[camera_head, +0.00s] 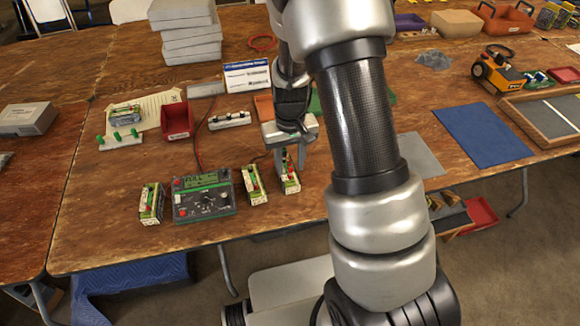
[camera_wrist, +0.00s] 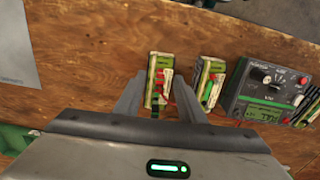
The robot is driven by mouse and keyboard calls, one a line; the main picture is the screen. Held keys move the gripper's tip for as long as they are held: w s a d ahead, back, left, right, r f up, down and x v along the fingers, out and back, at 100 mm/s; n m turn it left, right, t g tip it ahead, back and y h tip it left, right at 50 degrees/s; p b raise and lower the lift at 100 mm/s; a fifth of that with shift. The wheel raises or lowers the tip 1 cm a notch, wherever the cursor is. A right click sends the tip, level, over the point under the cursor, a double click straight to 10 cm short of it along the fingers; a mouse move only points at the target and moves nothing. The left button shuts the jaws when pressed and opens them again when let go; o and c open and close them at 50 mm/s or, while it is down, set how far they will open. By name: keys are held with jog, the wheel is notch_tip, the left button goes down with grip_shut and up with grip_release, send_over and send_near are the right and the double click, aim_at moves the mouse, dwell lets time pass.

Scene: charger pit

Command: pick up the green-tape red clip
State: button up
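My gripper (camera_head: 290,162) points down at the rightmost of the small green-and-cream packs (camera_head: 291,184). In the wrist view my gripper (camera_wrist: 157,98) is open, with one finger to each side of that pack (camera_wrist: 158,66). The pack has a small red clip-like part (camera_wrist: 160,76) and a dark one on its top. I cannot tell whether the fingers touch anything. Tape on the clips is too small to be sure of.
A dark green meter-like box (camera_head: 204,196) stands left of the packs, with another pack (camera_head: 151,203) beyond it. A red bin (camera_head: 177,120), a white strip with clips (camera_head: 229,120) and a red lead (camera_head: 199,148) lie behind. The table's front edge is close to the packs.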

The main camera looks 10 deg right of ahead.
aim_at(290, 163)
jog(key=shift+c, duration=0.4)
jog(key=c, duration=0.8)
jog(key=shift+r, duration=0.15)
notch_tip(290, 163, up, 10)
jog(key=shift+f+p, duration=0.1)
jog(key=shift+p, duration=0.55)
